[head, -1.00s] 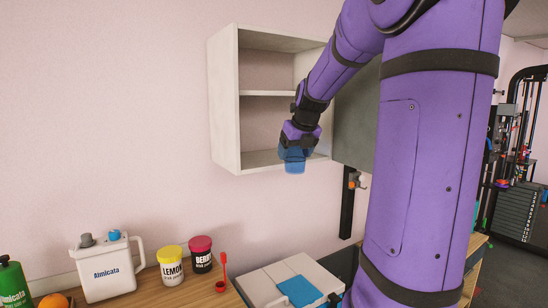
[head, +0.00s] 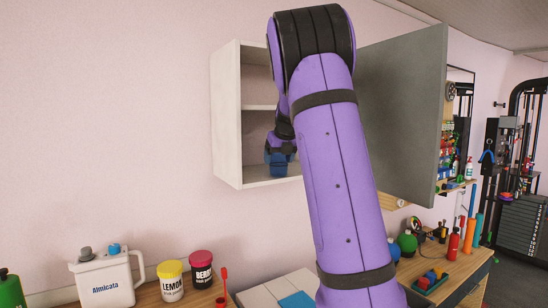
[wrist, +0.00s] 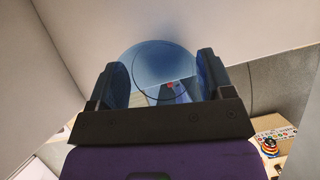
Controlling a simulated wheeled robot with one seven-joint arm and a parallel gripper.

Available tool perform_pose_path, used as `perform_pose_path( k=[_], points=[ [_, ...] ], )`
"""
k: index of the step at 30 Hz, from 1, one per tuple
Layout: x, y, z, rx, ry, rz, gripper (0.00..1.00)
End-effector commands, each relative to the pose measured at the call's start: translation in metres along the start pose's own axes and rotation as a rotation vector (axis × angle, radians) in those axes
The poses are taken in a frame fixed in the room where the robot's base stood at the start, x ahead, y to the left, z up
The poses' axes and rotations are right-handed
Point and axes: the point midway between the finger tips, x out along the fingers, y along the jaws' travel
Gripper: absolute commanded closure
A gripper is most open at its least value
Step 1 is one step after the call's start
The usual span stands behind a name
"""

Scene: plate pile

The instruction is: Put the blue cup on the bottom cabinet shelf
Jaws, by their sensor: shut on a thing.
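My gripper (head: 280,150) is shut on the blue cup (head: 279,166), which is mostly hidden by the gripper in the head view. The wrist view shows the translucent blue cup (wrist: 160,62) between both fingers. The open white cabinet (head: 226,115) hangs on the wall. The gripper and cup are at its lower compartment, just above the bottom shelf (head: 254,171). I cannot tell whether the cup touches the shelf. My arm hides the cabinet's right part.
The grey cabinet door (head: 400,115) stands open to the right of my arm. Below, a counter holds a white jug (head: 104,280), a yellow-lidded jar (head: 171,281) and a red-lidded jar (head: 201,269). Another bench with bottles is at right.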

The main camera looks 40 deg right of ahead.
Motion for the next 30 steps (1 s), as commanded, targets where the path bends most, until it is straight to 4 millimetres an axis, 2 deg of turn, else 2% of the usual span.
perform_pose_path(
  k=[11,24,25,28,30],
  points=[
    [0.021,-0.001,0.036,0.0,-0.001,-0.001,0.49],
    [0.025,0.0,0.035,0.0,0.0,0.0,0.49],
    [0.026,0.0,0.034,0.0,0.0,0.0,0.24],
    [0.025,0.0,0.035,0.0,-0.001,0.0,0.01],
    [0.025,0.0,0.035,0.0,-0.001,0.0,0.0]
  ],
)
